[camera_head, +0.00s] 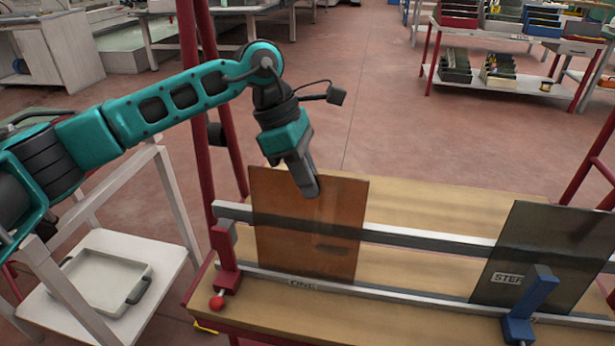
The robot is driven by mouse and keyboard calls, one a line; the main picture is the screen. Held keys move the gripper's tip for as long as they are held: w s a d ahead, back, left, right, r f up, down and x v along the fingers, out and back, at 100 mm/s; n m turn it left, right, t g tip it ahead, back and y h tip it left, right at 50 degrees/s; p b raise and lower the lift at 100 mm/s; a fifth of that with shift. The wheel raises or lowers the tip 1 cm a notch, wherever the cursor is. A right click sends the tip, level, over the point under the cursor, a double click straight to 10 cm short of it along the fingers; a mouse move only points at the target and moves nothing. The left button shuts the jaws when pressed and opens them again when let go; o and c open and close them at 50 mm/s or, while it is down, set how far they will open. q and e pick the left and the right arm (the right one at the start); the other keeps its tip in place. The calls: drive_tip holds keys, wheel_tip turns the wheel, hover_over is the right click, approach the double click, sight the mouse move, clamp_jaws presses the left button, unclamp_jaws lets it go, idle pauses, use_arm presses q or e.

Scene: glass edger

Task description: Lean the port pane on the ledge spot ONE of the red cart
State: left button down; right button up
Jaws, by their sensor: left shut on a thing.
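An amber-brown pane, which I take to be the port pane (290,230), stands nearly upright at the left part of the red cart's wooden bed (430,205). My left gripper (308,188) reaches down from above and is shut on the pane's top edge. The pane's lower edge is right behind the label ONE (302,286) on the ledge (400,298); I cannot tell whether it touches the ledge. The pane is in front of the grey back rail (420,238). No readable name shows on it. My right gripper is not in view.
A dark pane (545,250) marked with letters starting "STE" leans farther right, behind a blue clamp (530,305). A red clamp (228,262) stands left of the amber pane. A white table with a tray (103,280) is at lower left. The bed between the panes is clear.

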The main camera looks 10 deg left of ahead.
use_arm(q)
drive_tip(key=shift+f+b, duration=0.45)
drive_tip(key=shift+f, duration=0.05)
idle(0.4)
drive_tip(key=c, duration=1.1)
unclamp_jaws()
drive_tip(key=shift+f, duration=0.1)
drive_tip(key=p+v, duration=0.2)
drive_tip(key=v, duration=1.1)
drive_tip(key=shift+d, duration=0.1)
